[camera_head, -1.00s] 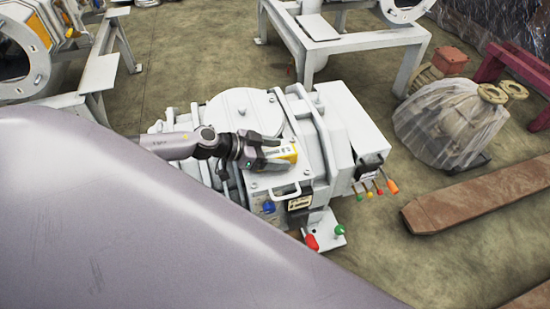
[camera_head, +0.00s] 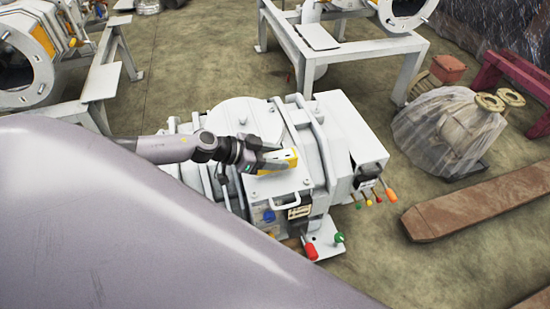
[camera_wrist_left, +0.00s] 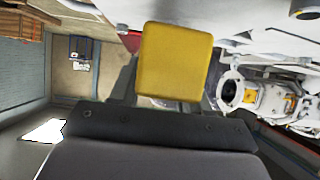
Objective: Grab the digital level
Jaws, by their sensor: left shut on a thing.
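The digital level (camera_head: 291,156) is a small yellow and light-coloured block over the top of the grey-white vacuum pump in the head view. My left gripper (camera_head: 272,160) is shut on it, with the dark fingers along its sides. In the left wrist view the yellow face of the level (camera_wrist_left: 175,61) fills the space between the fingers. The fingers hide part of the level in the head view. I cannot tell whether its underside touches the pump. My right gripper is in neither view.
A plastic-wrapped machine (camera_head: 447,130) stands to the right. A rusty beam (camera_head: 475,205) lies on the floor. White frames (camera_head: 315,50) stand behind.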

